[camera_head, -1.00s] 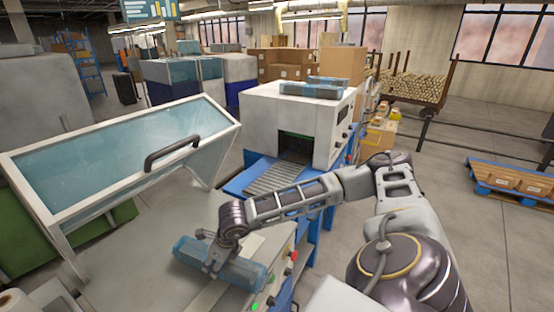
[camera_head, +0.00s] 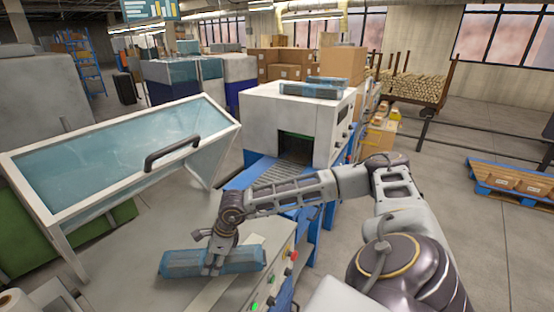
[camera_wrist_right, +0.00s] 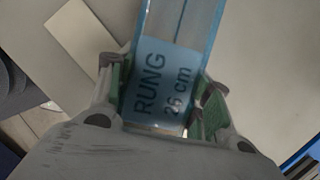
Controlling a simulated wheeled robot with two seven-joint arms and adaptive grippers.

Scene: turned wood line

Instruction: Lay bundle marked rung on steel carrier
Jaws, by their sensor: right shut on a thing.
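The bundle (camera_head: 185,263) is a long block wrapped in blue film, lying over the grey machine top at the front. In the right wrist view the bundle (camera_wrist_right: 165,75) shows a printed label reading RUNG 26 cm. My right gripper (camera_head: 214,264) is shut on the bundle near its middle, with a finger on each side. The right gripper's fingers (camera_wrist_right: 165,105) also show around the label. I cannot tell whether the bundle touches the surface. I cannot pick out the steel carrier for certain; a roller conveyor (camera_head: 284,172) leads into the white machine. My left gripper is not in view.
A sloped clear cover (camera_head: 110,145) with a dark handle stands at the left. The white machine (camera_head: 290,120) has more blue-wrapped bundles (camera_head: 311,91) on top. Buttons (camera_head: 292,254) line the right edge of the grey machine top (camera_head: 120,292).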

